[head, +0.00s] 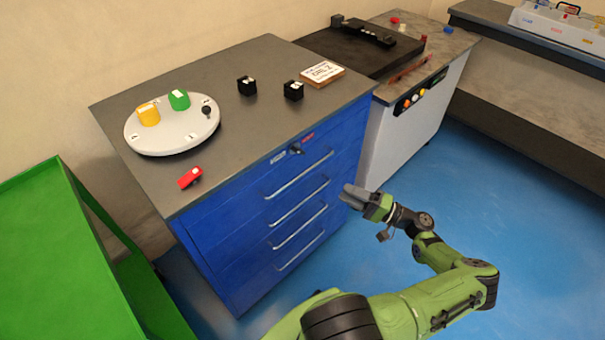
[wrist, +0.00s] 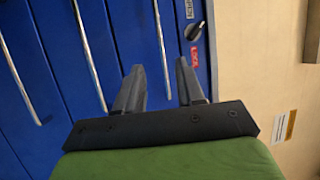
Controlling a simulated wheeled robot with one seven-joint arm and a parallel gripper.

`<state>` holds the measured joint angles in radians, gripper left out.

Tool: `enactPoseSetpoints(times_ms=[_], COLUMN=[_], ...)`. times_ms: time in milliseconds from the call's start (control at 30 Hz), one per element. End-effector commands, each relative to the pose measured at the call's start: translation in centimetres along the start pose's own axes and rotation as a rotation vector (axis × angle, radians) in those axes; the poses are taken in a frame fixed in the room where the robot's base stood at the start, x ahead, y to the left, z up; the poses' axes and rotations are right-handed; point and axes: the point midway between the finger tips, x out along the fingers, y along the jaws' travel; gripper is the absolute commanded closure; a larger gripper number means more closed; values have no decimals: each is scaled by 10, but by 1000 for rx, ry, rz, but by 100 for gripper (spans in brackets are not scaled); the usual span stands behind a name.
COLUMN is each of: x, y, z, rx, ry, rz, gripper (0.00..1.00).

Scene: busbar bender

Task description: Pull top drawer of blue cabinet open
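The blue cabinet (head: 235,262) has several drawers with long silver bar handles. The top drawer's handle (head: 299,175) is the uppermost bar, below the black lock knob; the drawer looks shut. My gripper (head: 350,194) is in front of the cabinet, near its right end. In the wrist view, turned sideways, the top handle (wrist: 161,45) runs up between the two spread fingers of my gripper (wrist: 159,68). The fingers are open and hold nothing. I cannot tell how far they are from the handle. The second handle (wrist: 89,50) lies left of the fingers.
The lock knob (head: 296,148) sticks out above the top handle. The cabinet top carries a round white tray (head: 172,141), a red item (head: 190,178), black blocks (head: 247,86) and a sign (head: 323,73). A green cart (head: 50,260) stands left. Blue floor (head: 510,210) is clear right.

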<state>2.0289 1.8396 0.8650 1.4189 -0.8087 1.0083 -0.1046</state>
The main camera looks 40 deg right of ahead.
Motion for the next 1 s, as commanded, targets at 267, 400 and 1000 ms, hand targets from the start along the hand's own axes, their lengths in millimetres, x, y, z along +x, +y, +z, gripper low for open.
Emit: enactPoseSetpoints(times_ms=[267, 400, 1000], x=[73, 105, 132], y=[-1, 0, 0], z=[2, 2, 1], rx=[3, 4, 4], ry=[-8, -8, -4], rz=[-1, 1, 2], gripper=[62, 62, 82])
